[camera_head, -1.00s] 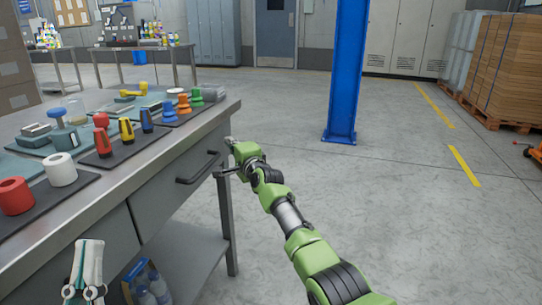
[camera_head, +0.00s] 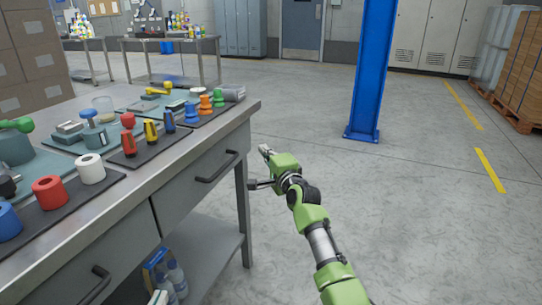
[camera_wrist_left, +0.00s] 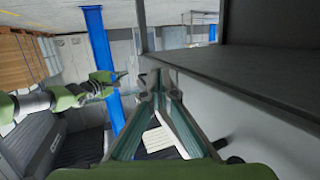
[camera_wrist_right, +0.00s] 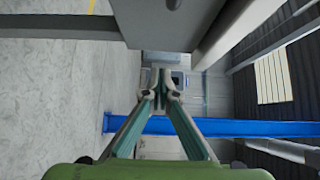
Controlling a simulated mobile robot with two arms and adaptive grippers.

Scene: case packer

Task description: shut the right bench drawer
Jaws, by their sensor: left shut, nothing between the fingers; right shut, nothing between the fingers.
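The right bench drawer (camera_head: 190,189) is the grey front with a dark bar handle (camera_head: 216,168) under the bench top's right end. Its front looks close to flush with the bench; I cannot tell whether a small gap remains. My right gripper (camera_head: 263,150) is shut and empty, just off the bench's right front corner, apart from the handle. Its closed fingertips show in the right wrist view (camera_wrist_right: 160,92). My left gripper (camera_head: 158,297) barely shows at the bottom edge of the head view, below the drawers. Its fingertips are together and empty in the left wrist view (camera_wrist_left: 155,88).
The bench top (camera_head: 118,168) holds coloured pieces on mats. A left drawer handle (camera_head: 95,286) shows at lower left. A lower shelf (camera_head: 205,262) carries bottles (camera_head: 172,275). A blue column (camera_head: 371,70) stands behind. The floor (camera_head: 420,220) to the right is clear.

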